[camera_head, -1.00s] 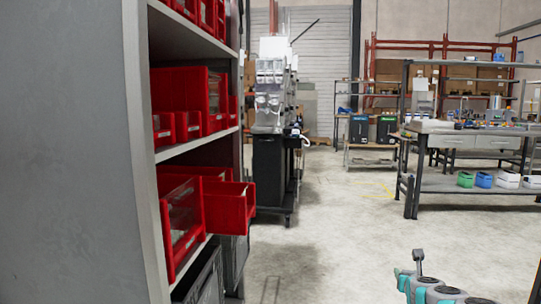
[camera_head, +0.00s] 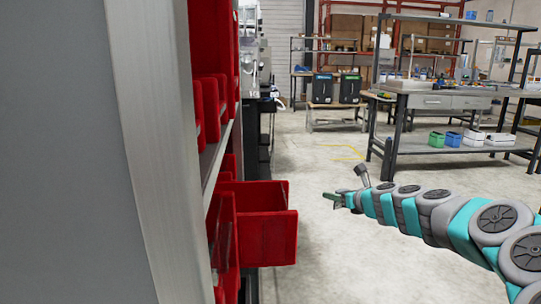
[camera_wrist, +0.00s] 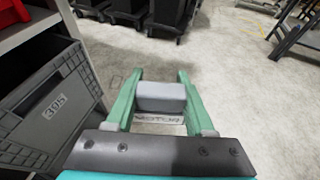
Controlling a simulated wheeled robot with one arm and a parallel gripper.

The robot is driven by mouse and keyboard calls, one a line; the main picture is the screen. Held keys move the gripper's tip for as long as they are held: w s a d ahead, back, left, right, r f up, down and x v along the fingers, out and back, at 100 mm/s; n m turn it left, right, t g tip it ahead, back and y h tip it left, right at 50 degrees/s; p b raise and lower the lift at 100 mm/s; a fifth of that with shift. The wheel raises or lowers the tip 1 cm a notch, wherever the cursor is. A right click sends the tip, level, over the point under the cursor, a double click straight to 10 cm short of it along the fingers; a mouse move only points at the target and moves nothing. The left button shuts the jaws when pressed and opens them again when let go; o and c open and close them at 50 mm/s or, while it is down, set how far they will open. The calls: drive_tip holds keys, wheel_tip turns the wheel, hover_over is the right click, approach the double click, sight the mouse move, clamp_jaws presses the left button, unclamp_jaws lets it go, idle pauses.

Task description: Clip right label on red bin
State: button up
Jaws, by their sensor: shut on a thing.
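A red bin (camera_head: 268,238) sticks out of the shelf rack past the other red bins, and its front shows no label that I can make out. My gripper (camera_head: 338,199) is to the right of this bin and apart from it, at the end of my teal and grey arm. In the wrist view my gripper (camera_wrist: 161,78) has its two teal fingers shut on a grey clip piece with a pale label (camera_wrist: 158,119), whose dark letters seem to read MOTOR. The task's red bin is not clearly in the wrist view.
The grey shelf rack (camera_head: 160,150) stands close on the left with more red bins (camera_head: 211,105). Workbenches (camera_head: 440,100) stand at the back right. The floor between is clear.

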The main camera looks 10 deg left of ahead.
drive_tip(key=s+a+r+n+g+y+p, duration=0.2)
drive_tip(key=s+a+r+n+g+y, duration=0.5)
drive_tip(key=s+a+r+n+g, duration=0.65)
drive_tip(key=s+a+r+g, duration=0.2)
drive_tip(key=s+r, duration=0.4)
drive_tip(key=s, duration=0.4)
drive_tip(key=shift+n+h, duration=0.4)
drive_tip(key=shift+n, duration=0.05)
drive_tip(key=shift+s+f+b, duration=0.2)
drive_tip(key=shift+f+b, duration=0.35)
drive_tip(key=shift+f, duration=1.5)
drive_tip(key=shift+s+f+b, duration=0.2)
drive_tip(key=shift+f+b, duration=0.35)
drive_tip(key=shift+f, duration=1.45)
drive_tip(key=o, duration=1.4)
drive_tip(key=shift+w+d, duration=0.1)
drive_tip(key=shift+d, duration=0.05)
